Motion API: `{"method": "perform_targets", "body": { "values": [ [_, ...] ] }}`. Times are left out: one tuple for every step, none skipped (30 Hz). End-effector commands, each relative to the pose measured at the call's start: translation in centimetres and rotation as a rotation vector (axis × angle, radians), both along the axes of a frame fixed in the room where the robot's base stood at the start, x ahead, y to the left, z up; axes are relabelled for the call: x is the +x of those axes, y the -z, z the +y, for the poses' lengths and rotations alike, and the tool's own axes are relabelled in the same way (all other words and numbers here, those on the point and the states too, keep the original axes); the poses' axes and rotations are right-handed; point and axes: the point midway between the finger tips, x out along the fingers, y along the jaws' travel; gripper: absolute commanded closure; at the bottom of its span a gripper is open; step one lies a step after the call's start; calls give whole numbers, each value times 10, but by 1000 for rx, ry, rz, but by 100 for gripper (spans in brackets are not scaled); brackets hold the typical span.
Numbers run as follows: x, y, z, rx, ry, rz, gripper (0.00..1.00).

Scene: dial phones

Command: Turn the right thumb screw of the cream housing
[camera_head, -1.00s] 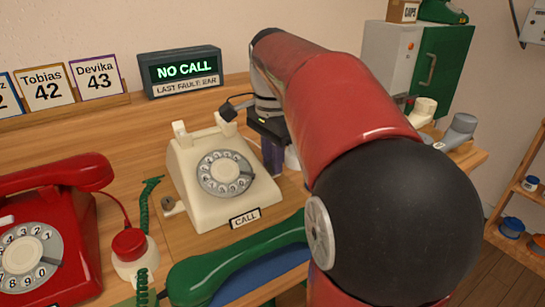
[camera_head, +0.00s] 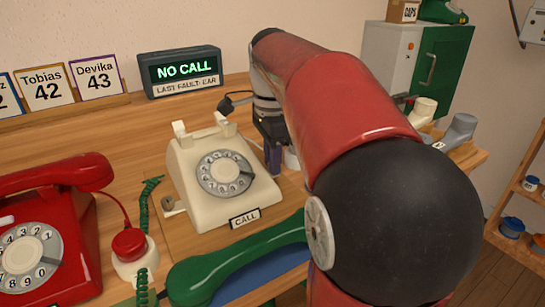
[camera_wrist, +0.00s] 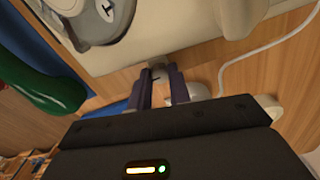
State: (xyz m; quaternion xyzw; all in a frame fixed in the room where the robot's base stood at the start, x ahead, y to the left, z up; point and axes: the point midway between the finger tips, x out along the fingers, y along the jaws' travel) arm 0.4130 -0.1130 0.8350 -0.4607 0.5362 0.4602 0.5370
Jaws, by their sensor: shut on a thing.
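The cream housing (camera_head: 195,200) is a dial phone body standing on the wooden bench, with a round dial on its sloped face and a CALL plate at its front. Its left thumb screw (camera_head: 169,205) shows as a grey knob on the left side. My gripper (camera_head: 273,155) is at the housing's right side, partly behind my arm. In the wrist view the two fingers of my gripper (camera_wrist: 160,86) are shut on the right thumb screw (camera_wrist: 158,71), a small grey knob against the housing's side wall (camera_wrist: 190,42). The screw is hidden in the head view.
A green handset (camera_head: 235,262) lies in front of the housing. A red phone (camera_head: 45,235) and a red button (camera_head: 130,244) are to the left. A NO CALL display (camera_head: 180,72) stands behind. A white cord (camera_wrist: 235,65) runs near my fingers.

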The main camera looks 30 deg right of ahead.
Motion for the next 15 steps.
{"method": "perform_targets", "body": {
  "values": [
    [0,0,0,0,-1,-1,100],
    [0,0,0,0,-1,-1,100],
    [0,0,0,0,-1,-1,76],
    [0,0,0,0,-1,-1,72],
    [0,0,0,0,-1,-1,68],
    [0,0,0,0,-1,-1,63],
    [0,0,0,0,-1,-1,59],
    [0,0,0,0,-1,-1,59],
    [0,0,0,0,-1,-1,59],
    [0,0,0,0,-1,0,59],
    [0,0,0,0,-1,0,59],
    [0,0,0,0,-1,0,59],
    [0,0,0,0,-1,0,59],
    [0,0,0,0,-1,0,59],
    [0,-1,0,0,-1,0,59]
  ]
}}
